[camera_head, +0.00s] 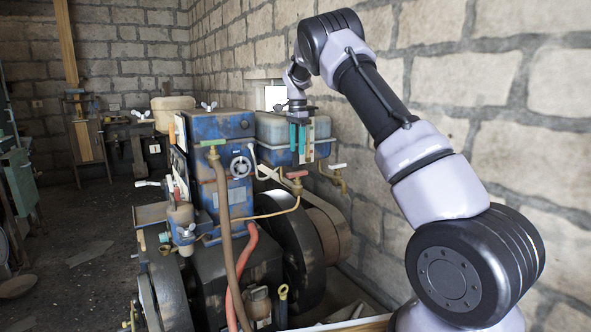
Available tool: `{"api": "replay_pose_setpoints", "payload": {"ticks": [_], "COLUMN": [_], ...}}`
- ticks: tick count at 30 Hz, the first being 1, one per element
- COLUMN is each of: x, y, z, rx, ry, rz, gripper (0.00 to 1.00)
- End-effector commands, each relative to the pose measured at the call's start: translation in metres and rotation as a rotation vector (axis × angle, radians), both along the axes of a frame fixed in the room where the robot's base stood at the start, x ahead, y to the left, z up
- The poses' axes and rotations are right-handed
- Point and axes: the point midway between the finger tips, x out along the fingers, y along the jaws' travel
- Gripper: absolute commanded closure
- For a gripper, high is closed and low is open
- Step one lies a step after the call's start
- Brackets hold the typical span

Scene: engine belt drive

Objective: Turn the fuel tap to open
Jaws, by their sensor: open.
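A tap with a red handle (297,174) sits below the blue-and-grey tank (270,128), with a thin copper-coloured pipe (270,212) running from it towards the engine (240,190). A second tap with a pale handle (338,167) is to its right, and a tap with a green handle (213,143) stands at the left on a brown hose. No label shows which is the fuel tap, and I cannot read any tap's open or closed position. My gripper (298,142) points down with teal fingers, open and empty, in front of the tank and above the red handle.
A round valve wheel (240,167) is on the blue engine block. Large dark wheels (298,245) and a red hose (243,275) are below. A stone wall (470,90) closes the right side. Open floor (85,235) shows at the left.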

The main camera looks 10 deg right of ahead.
Motion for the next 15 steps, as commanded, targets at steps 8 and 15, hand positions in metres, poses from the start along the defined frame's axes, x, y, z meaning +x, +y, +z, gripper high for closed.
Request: {"api": "replay_pose_setpoints", "payload": {"ticks": [8,15], "x": [-0.001,-0.001], "y": [0.000,0.000], "z": [-0.055,-0.081], "rx": [-0.002,0.001], "ry": [0.004,0.001], "rz": [0.001,0.002], "gripper": [0.43,0.43]}}
